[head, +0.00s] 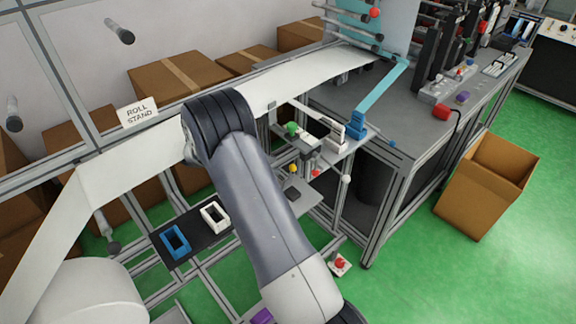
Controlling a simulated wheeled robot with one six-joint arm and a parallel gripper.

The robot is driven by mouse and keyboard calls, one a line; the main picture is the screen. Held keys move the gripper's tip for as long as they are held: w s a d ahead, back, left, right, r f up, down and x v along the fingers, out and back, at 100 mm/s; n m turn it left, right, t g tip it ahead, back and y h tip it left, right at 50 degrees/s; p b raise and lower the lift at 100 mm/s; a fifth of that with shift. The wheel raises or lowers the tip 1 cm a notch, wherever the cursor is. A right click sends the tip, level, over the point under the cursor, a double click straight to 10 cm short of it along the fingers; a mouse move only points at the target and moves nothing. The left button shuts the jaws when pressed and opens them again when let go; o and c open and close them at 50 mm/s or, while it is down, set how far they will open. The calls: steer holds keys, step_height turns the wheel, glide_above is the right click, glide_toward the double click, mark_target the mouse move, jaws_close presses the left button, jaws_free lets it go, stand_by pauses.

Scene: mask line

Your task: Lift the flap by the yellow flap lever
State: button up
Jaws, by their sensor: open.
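A small yellow knob (293,168) shows just right of my arm, below a small grey platform with a green knob (292,128). It looks like the end of the yellow flap lever, but it is too small to tell. The flap itself cannot be made out. My arm crosses the middle of the head view and covers part of the frame beside the knob. My gripper is not in view; it is hidden beyond or behind the arm.
A white web (300,82) runs across the aluminium frame. A white lever block (333,130) and a blue post (356,124) stand right of the green knob. A black panel holds a blue frame (175,242) and a white frame (214,217).

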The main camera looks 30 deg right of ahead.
mark_target(293, 168)
steer(key=p+x, duration=0.1)
steer(key=x, duration=0.7)
steer(key=shift+c, duration=0.2)
jaws_close()
